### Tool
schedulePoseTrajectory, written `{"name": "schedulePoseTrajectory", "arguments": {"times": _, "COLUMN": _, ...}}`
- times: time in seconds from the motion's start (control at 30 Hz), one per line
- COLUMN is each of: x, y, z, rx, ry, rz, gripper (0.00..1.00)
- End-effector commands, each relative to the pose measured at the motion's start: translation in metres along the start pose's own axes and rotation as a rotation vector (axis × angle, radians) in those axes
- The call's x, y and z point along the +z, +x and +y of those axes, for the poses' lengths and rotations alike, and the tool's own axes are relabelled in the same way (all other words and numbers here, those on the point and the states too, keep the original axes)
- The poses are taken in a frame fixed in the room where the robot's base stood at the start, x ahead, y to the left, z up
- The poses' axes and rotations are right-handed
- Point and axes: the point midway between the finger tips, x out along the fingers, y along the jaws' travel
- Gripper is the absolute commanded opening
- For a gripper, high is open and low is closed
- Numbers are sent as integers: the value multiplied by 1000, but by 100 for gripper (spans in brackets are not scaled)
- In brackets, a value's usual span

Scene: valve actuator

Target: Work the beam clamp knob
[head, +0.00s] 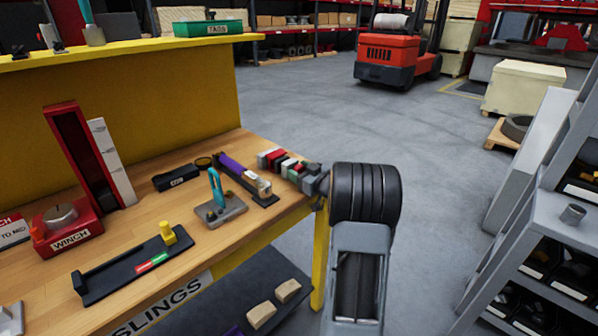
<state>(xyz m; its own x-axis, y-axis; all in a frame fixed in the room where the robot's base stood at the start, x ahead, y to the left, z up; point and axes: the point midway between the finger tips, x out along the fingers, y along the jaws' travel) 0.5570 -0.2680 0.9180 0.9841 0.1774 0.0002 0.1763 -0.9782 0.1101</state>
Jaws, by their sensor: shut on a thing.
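My arm comes up from the bottom right, and its thick black ribbed wrist (365,192) stands beside the table's right corner. My gripper (318,184) points left from it, at the near end of a row of red, green, white and grey blocks (285,164). It is small and partly hidden behind the wrist. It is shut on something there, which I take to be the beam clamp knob. The knob cannot be made out apart from the dark grey jaws, so its turn or position cannot be read.
The wooden table (120,245) also holds a teal-handled grey fixture (220,207), a purple strap device (240,172), a black rail with a yellow slider (130,268) and a red winch (65,228). A grey shelf rack (545,215) stands right. Open floor lies beyond.

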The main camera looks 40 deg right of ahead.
Motion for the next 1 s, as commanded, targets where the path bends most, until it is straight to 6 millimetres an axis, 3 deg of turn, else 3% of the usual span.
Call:
{"name": "schedulePoseTrajectory", "arguments": {"times": 0.3, "x": 0, "y": 0, "z": 0, "rx": 0, "ry": 33, "rz": 1, "gripper": 30}}
{"name": "schedulePoseTrajectory", "arguments": {"times": 0.33, "x": 0, "y": 0, "z": 0, "rx": 0, "ry": 33, "rz": 1, "gripper": 56}}
{"name": "schedulePoseTrajectory", "arguments": {"times": 0.57, "x": 0, "y": 0, "z": 0, "rx": 0, "ry": 32, "rz": 0, "gripper": 78}}
{"name": "schedulePoseTrajectory", "arguments": {"times": 0.83, "x": 0, "y": -1, "z": 0, "rx": 0, "ry": 32, "rz": 0, "gripper": 79}}
{"name": "schedulePoseTrajectory", "arguments": {"times": 1.0, "x": 0, "y": -18, "z": 1, "rx": 3, "ry": 31, "rz": -2, "gripper": 79}}
